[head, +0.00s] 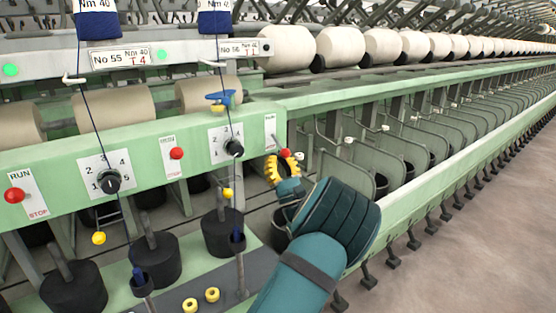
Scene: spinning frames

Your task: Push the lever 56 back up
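The red-knobbed lever (284,153) at the right end of the green panel stands low beside its RUN plate (270,131). It is the nearest one right of the No 56 sign (238,48), but no number shows on the lever itself. My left gripper (282,170), with yellow ribbed fingers, is just below the red knob. Whether they touch I cannot tell. My teal wrist and forearm hide the area below and right of it, and the finger gap is not clear. My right gripper is out of view.
Two more red-knobbed levers (177,153) and (15,195) are on the panel to the left. A dial (234,148) and a hanging thread are close left. Dark bobbins (222,232) stand below. The aisle floor (470,250) at right is clear.

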